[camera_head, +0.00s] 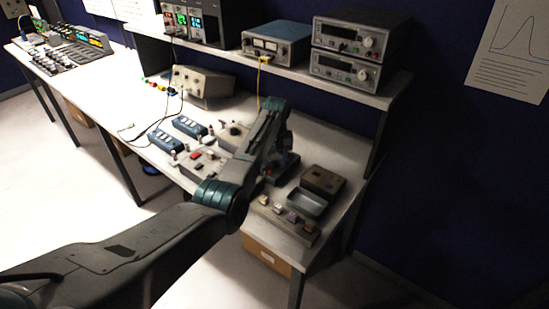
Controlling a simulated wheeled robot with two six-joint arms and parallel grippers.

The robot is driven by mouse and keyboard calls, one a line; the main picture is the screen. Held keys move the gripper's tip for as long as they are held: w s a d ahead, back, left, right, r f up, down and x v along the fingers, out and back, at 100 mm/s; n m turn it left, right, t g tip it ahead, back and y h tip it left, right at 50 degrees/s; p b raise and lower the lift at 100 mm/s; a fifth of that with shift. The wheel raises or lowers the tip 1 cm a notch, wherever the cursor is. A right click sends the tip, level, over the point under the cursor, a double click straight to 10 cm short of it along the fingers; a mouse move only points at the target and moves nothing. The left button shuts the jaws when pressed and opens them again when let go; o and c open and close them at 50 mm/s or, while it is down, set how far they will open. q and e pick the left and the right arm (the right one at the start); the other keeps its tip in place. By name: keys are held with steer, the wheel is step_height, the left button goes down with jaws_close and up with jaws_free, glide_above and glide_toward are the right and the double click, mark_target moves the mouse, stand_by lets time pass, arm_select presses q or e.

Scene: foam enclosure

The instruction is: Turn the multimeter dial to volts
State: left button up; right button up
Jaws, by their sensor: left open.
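My left arm comes in from the lower left, bends over the bench and folds down. My left gripper (281,168) is at its end, low over the bench top, small, dark and partly hidden by my own forearm. It is open, and I see nothing held in it. A grey panel with a round black dial (235,131) lies just left of my forearm, which hides its right part. It may be the multimeter, but I cannot tell. I cannot read the dial's setting. My right gripper is not in view.
The bench (120,98) carries blue terminal blocks (190,126), a beige box (203,82), a dark box (323,181), a grey tray (307,201) and several small blocks at the front right. A shelf (300,70) with instruments overhangs the back. Cables lie loose at left.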

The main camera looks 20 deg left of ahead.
arm_select(q)
steer(key=c, duration=1)
steer(key=shift+r+m+p, duration=0.15)
steer(key=shift+m+p, duration=0.85)
steer(key=shift+m, duration=0.2)
steer(key=m+p, duration=0.1)
steer(key=m, duration=0.2)
steer(key=shift+p, duration=0.4)
steer(key=shift+m+p, duration=0.6)
steer(key=shift+m, duration=1.1)
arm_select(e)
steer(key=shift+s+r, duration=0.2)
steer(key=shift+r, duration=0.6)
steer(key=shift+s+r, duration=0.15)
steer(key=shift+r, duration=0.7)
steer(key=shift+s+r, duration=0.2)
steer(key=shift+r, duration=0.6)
